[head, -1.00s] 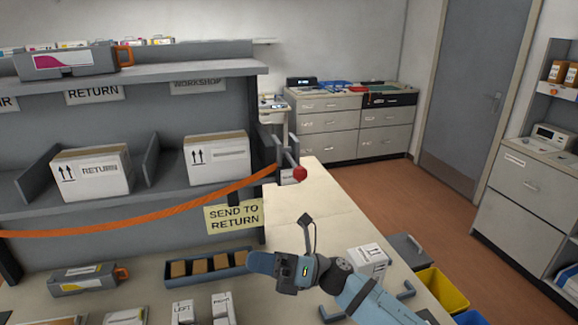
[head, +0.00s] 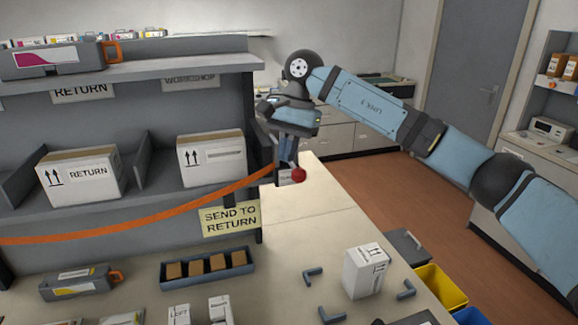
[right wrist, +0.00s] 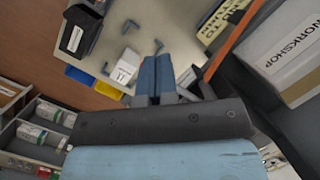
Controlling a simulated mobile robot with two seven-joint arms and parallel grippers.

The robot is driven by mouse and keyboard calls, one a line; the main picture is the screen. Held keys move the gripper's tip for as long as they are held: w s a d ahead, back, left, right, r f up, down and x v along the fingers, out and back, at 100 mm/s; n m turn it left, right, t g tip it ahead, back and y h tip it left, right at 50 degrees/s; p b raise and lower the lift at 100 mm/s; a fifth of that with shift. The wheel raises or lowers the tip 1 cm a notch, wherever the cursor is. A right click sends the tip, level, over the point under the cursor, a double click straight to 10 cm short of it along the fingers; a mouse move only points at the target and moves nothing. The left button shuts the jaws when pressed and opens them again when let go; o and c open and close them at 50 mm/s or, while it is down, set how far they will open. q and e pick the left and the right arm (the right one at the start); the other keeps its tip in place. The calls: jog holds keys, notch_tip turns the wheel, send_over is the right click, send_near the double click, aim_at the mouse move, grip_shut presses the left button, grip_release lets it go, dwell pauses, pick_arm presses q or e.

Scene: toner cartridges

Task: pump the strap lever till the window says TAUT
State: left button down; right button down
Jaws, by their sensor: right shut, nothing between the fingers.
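The strap lever's red knob (head: 299,175) shows at the right end of the shelf in the head view. The orange strap (head: 150,216) runs from there leftward across the shelf front, sagging. A small pale plate (head: 286,180) sits beside the knob, too small to read; I cannot tell whether it is the window. My right gripper (head: 288,163) points down just above the knob, its blue fingers shut and empty. The fingers also show in the right wrist view (right wrist: 155,85), where the strap (right wrist: 232,42) is to their right. Contact with the lever cannot be told. My left gripper is out of view.
Two white boxes, one marked RETURN (head: 78,178), stand on the grey shelf. A yellow SEND TO RETURN sign (head: 230,219) hangs below. On the table are a blue tray (head: 207,281) and a white box (head: 364,271). The tabletop right of the shelf is mostly clear.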

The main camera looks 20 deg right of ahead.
aim_at(299, 169)
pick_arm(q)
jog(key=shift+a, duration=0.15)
pick_arm(e)
jog(key=d+r, duration=0.1)
jog(key=w+d+r+h, duration=0.1)
jog(key=r, duration=0.1)
jog(key=d+r+h, duration=0.1)
jog(key=shift+w+d+r+t, duration=0.25)
jog(key=shift+w+r+t, duration=0.05)
jog(key=shift+w, duration=0.1)
